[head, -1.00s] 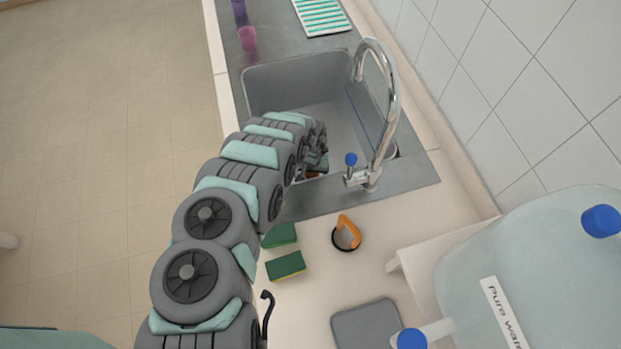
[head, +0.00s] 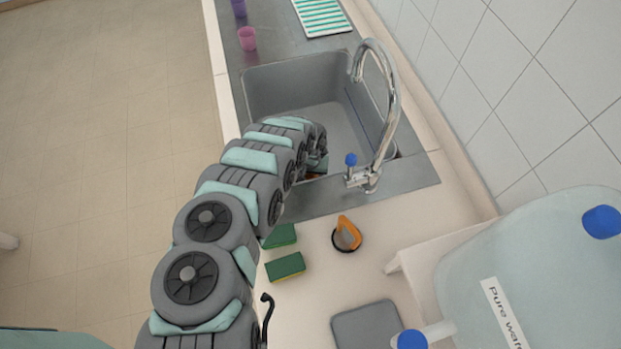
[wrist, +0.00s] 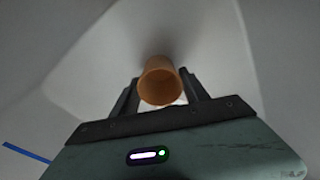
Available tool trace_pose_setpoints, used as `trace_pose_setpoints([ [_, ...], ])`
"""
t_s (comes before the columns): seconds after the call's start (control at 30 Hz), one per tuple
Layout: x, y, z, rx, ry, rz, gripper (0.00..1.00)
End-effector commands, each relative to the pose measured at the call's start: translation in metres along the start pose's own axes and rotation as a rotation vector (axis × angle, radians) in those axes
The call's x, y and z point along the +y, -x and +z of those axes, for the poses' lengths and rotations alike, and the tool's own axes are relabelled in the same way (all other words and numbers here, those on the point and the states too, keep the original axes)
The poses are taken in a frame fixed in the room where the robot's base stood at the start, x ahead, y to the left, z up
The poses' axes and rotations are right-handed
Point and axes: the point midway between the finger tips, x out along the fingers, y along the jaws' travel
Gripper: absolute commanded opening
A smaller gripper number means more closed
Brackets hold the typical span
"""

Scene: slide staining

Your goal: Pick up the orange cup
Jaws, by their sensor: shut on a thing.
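The orange cup (wrist: 158,84) is between the two fingers of my gripper (wrist: 160,92) in the wrist view, its open mouth turned toward the camera. My gripper is shut on it. In the head view my arm reaches into the near end of the grey sink (head: 262,95). Only a small orange-brown patch (head: 312,174) shows beneath the end of my arm there; the rest of the cup and most of the gripper are hidden. I cannot tell whether the cup touches the sink.
A chrome faucet (head: 393,110) with a blue-tipped lever (head: 351,160) stands right of the sink. Two green sponges (head: 285,267) and an orange-and-black item (head: 347,234) lie on the near counter. A pink cup (head: 247,39) and a purple cup (head: 239,8) stand beyond the sink.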

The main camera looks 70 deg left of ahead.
Motion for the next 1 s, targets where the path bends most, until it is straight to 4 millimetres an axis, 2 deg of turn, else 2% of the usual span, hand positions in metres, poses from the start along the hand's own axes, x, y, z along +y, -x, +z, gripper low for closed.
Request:
trace_pose_setpoints([
  [0.03, 0.0, 0.0, 0.0, 0.0, 0.0, 0.0, 0.26],
  [0.17, 0.0, 0.0, 0.0, 0.0, 0.0, 0.0, 0.15],
  [0.57, 0.0, 0.005, -0.001, 0.0, -0.001, -0.001, 0.15],
  [0.77, 0.0, 0.021, -0.003, 0.0, -0.002, -0.001, 0.15],
  [1.0, -0.001, 0.061, -0.008, 0.0, -0.001, -0.003, 0.15],
])
